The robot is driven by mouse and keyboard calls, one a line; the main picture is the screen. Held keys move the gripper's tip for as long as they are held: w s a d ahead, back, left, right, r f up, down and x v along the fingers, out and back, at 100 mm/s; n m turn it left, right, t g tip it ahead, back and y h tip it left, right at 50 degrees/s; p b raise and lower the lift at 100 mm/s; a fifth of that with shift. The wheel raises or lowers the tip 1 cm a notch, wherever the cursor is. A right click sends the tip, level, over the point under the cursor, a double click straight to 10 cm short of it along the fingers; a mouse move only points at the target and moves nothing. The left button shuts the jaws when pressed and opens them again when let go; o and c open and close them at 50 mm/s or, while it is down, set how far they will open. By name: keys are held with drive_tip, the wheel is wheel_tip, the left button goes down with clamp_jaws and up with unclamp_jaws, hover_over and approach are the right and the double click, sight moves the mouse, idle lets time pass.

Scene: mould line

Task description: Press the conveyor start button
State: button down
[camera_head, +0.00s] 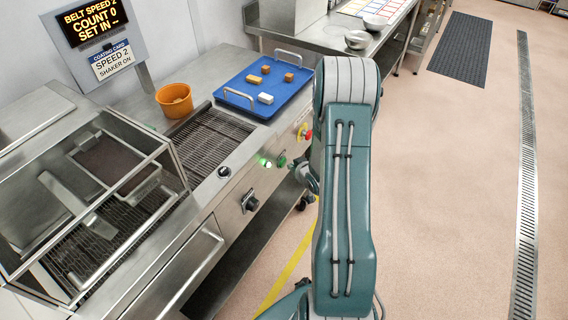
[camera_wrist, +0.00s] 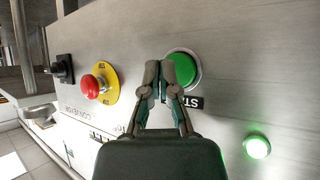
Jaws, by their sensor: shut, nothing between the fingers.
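The green start button (camera_wrist: 185,67) is a round domed button in a metal ring on the steel panel, with a black label (camera_wrist: 193,102) beside it, partly hidden by a finger. It also shows in the head view (camera_head: 282,161). My gripper (camera_wrist: 164,88) is shut and empty. In the wrist view its fingers overlap the left edge of the button; I cannot tell whether they touch it. In the head view my gripper is beside the panel, close to the button, mostly hidden behind my arm.
A red stop button (camera_wrist: 92,86) on a yellow disc and a black knob (camera_wrist: 63,69) are on the same panel. A lit green lamp (camera_wrist: 257,147) is on the button's other side. The blue tray (camera_head: 263,86) and orange bucket (camera_head: 174,100) stand above.

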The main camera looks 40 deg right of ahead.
drive_tip(key=s, duration=0.1)
drive_tip(key=s+d, duration=0.1)
drive_tip(key=s, duration=0.1)
drive_tip(key=s+d, duration=0.1)
drive_tip(key=shift+s, duration=0.3)
idle(0.3)
idle(0.7)
drive_tip(key=a+r+g+h, duration=0.1)
drive_tip(key=a+r, duration=0.5)
drive_tip(key=r, duration=0.5)
drive_tip(key=a+r+g+h, duration=0.15)
drive_tip(key=a+r, duration=0.35)
drive_tip(key=r, duration=0.7)
drive_tip(key=s+a+r+g+y, duration=0.1)
drive_tip(key=s+a+r+y, duration=0.1)
drive_tip(key=s+a+r, duration=0.3)
drive_tip(key=s+a+r+n+g+y, duration=0.1)
drive_tip(key=s+a+r, duration=0.4)
drive_tip(key=s+a, duration=0.7)
drive_tip(key=shift+s+a+r+n+y, duration=0.15)
drive_tip(key=shift+s+r+n+y, duration=0.2)
drive_tip(key=shift+y, duration=0.2)
drive_tip(key=shift+f+g, duration=0.1)
drive_tip(key=shift+g, duration=0.15)
